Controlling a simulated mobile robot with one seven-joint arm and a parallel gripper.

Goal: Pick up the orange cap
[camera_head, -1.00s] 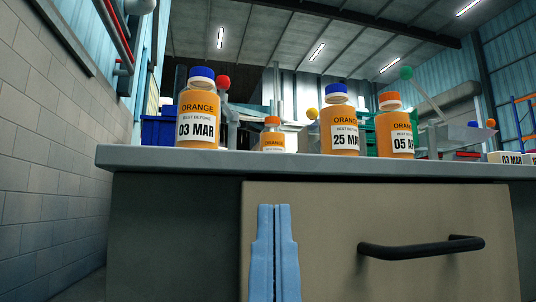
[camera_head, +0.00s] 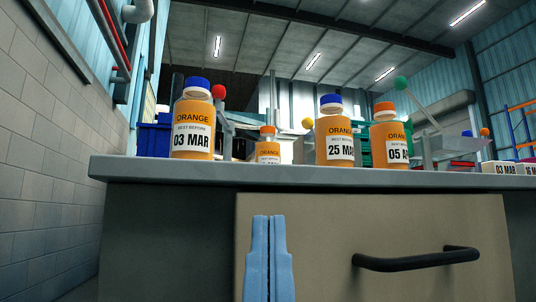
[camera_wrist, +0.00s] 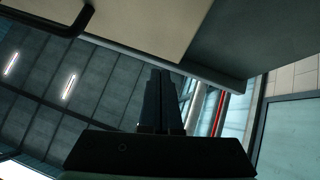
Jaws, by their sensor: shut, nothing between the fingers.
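Two bottles with orange caps stand on the counter in the head view. One orange cap (camera_head: 384,107) is on the bottle marked 05 (camera_head: 390,140) at the right. The other orange cap (camera_head: 267,130) is on a smaller bottle (camera_head: 267,153) farther back. Two more bottles have blue caps, one marked 03 MAR (camera_head: 192,130) and one marked 25 MAR (camera_head: 335,140). My gripper (camera_head: 268,218) is shut and empty, pointing up in front of the drawer, below the counter top. In the wrist view my gripper (camera_wrist: 160,75) also shows shut; no cap is visible there.
The counter (camera_head: 250,175) has a front edge above my gripper. A drawer front with a black handle (camera_head: 415,259) is to the right. Date-marked white blocks (camera_head: 502,168) lie at the far right. A brick wall (camera_head: 50,150) stands at left.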

